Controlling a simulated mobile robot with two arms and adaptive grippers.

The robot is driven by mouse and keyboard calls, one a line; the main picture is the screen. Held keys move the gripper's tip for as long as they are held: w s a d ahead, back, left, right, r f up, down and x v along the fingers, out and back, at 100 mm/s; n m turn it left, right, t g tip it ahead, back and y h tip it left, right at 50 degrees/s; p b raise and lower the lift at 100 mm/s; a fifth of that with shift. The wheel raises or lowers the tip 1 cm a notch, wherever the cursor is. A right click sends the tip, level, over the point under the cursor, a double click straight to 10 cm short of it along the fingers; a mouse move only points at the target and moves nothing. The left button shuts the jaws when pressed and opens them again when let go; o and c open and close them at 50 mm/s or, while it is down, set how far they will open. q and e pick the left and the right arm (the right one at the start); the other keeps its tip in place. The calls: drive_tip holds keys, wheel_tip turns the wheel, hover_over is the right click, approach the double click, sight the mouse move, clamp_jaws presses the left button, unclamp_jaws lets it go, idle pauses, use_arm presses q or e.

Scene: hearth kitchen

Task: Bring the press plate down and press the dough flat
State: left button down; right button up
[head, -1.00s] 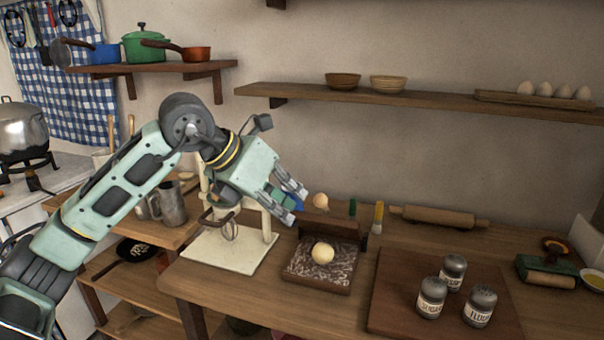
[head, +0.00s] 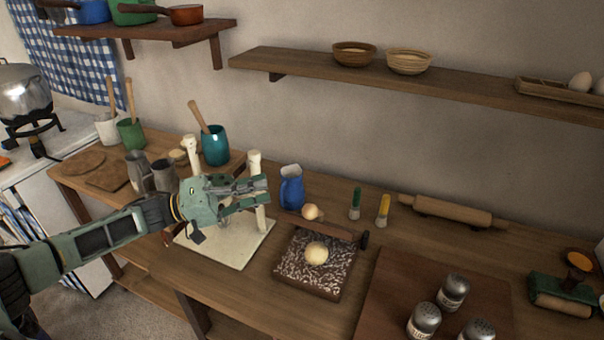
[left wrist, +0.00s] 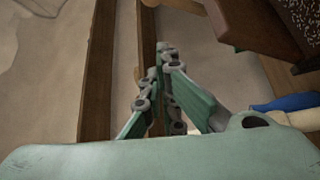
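The pale round ball of dough (head: 316,253) rests on the patterned surface of the dark wooden press (head: 296,270). The press plate (head: 334,227) stands raised at the back of the press, seen nearly edge-on. A pale round knob (head: 311,212) shows behind its top edge. My left gripper (head: 268,193) is left of the press, in front of the cream posts, touching neither plate nor dough. In the left wrist view its fingertips (left wrist: 166,52) come together with nothing visible between them. The press's corner (left wrist: 303,22) shows at upper right there. My right gripper is not in view.
A cream stand (head: 205,250) with two posts is behind my left gripper. A blue jug (head: 291,188) stands behind the press. A dark board (head: 395,285) with several shakers lies to the right. A rolling pin (head: 452,212) lies near the wall.

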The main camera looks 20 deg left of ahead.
use_arm(q)
drive_tip(key=shift+n, duration=0.4)
drive_tip(key=w+d+p, duration=0.1)
drive_tip(key=d, duration=0.1)
drive_tip(key=d+p, duration=0.2)
drive_tip(key=d, duration=0.1)
drive_tip(key=w+d+r+p, duration=0.1)
drive_tip(key=d+p, duration=0.1)
drive_tip(key=d, duration=0.1)
drive_tip(key=shift+w+d, duration=0.2)
drive_tip(key=shift+w, duration=0.15)
drive_tip(key=shift+s+p, duration=0.35)
drive_tip(key=shift+s, duration=0.1)
drive_tip(key=shift+d+f, duration=0.1)
drive_tip(key=shift+f, duration=0.05)
drive_tip(key=shift+w, duration=0.1)
